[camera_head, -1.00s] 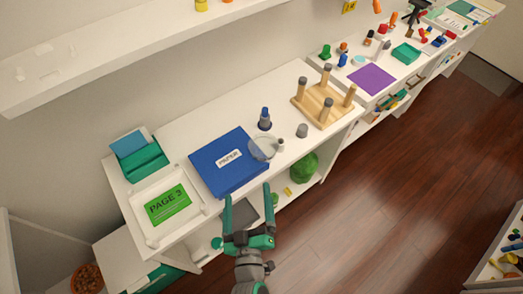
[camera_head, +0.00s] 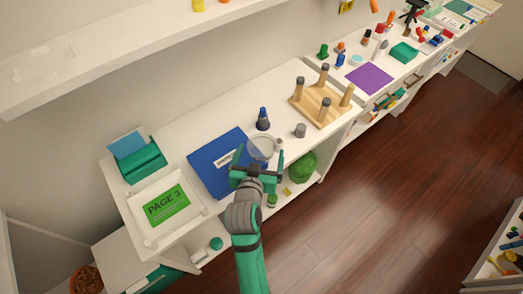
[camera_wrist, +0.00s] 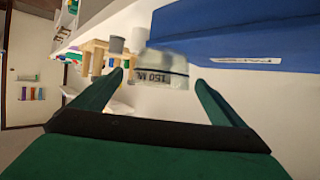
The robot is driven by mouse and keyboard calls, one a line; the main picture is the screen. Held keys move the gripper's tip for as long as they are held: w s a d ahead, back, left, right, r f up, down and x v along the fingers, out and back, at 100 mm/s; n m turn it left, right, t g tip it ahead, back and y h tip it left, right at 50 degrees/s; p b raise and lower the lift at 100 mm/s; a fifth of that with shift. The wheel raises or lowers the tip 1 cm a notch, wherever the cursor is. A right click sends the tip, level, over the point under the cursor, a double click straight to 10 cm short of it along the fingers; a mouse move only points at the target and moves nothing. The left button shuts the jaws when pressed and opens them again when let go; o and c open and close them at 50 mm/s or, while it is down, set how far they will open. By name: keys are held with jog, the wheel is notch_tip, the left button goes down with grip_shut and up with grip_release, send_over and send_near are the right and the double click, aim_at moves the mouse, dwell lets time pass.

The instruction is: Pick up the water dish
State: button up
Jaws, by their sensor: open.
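A clear round dish (camera_head: 262,146) stands on the white desk at the right edge of the blue PAPER box (camera_head: 205,165). I take it to be the water dish. In the wrist view the dish (camera_wrist: 168,70) shows a "150 ML" marking and lies between and just beyond my fingertips. My gripper (camera_head: 260,156) is open and empty, at the near side of the dish, one finger towards each side. The gripper in the wrist view (camera_wrist: 161,82) shows a wide gap between its green fingers. My gripper and wrist hide part of the blue box.
A dark blue-capped bottle (camera_head: 262,119) stands just behind the dish. A grey cup (camera_head: 300,130) and a wooden peg stand (camera_head: 322,108) are to the right. A white tray with a green PAGE 3 card (camera_head: 166,205) is at left. A shelf (camera_head: 120,55) overhangs the back.

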aim_at(263, 140)
jog(key=x, duration=0.7)
jog(key=shift+w+a, duration=0.15)
jog(key=shift+w+f, duration=0.1)
jog(key=shift+w, duration=0.1)
jog(key=shift+d, duration=0.25)
jog(key=shift+c, duration=0.6)
jog(key=shift+a, duration=0.15)
jog(key=c, duration=1.2)
